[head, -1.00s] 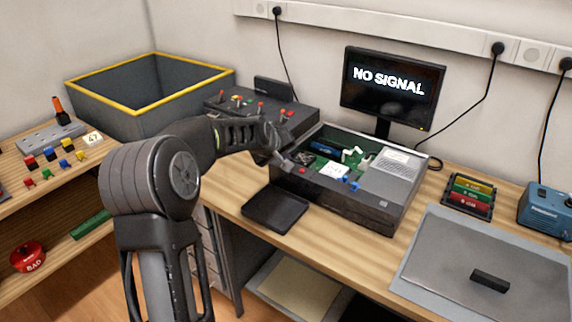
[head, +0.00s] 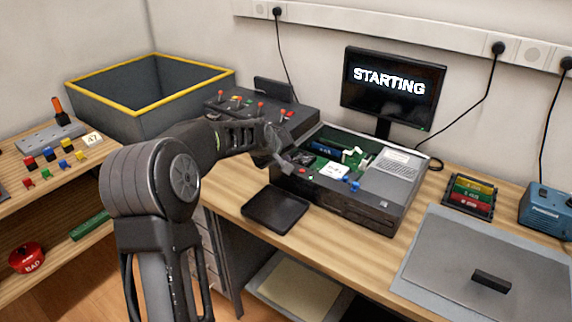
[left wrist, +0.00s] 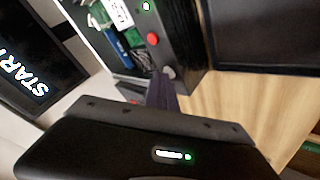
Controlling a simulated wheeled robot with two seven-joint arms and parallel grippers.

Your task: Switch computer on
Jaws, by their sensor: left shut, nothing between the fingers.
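The computer (head: 365,208) is an open dark case on the bench, with its boards and a silver drive showing. The monitor (head: 390,108) behind it reads "STARTING", and part of that text shows in the left wrist view (left wrist: 30,75). My left gripper (head: 284,164) is shut and empty at the left end of the case. In the left wrist view a red button (left wrist: 152,39) sits on the case, with a lit green light (left wrist: 146,6) near it. The gripper's tip (left wrist: 168,73) is beside the button, apart from it in the picture. My right gripper is out of view.
A black tray (head: 275,222) lies in front of the case. A dark box with red-tipped levers (head: 262,118) stands behind my gripper. A grey panel with a black handle (head: 450,250), a rack of coloured modules (head: 448,207) and a blue device (head: 546,207) are to the right.

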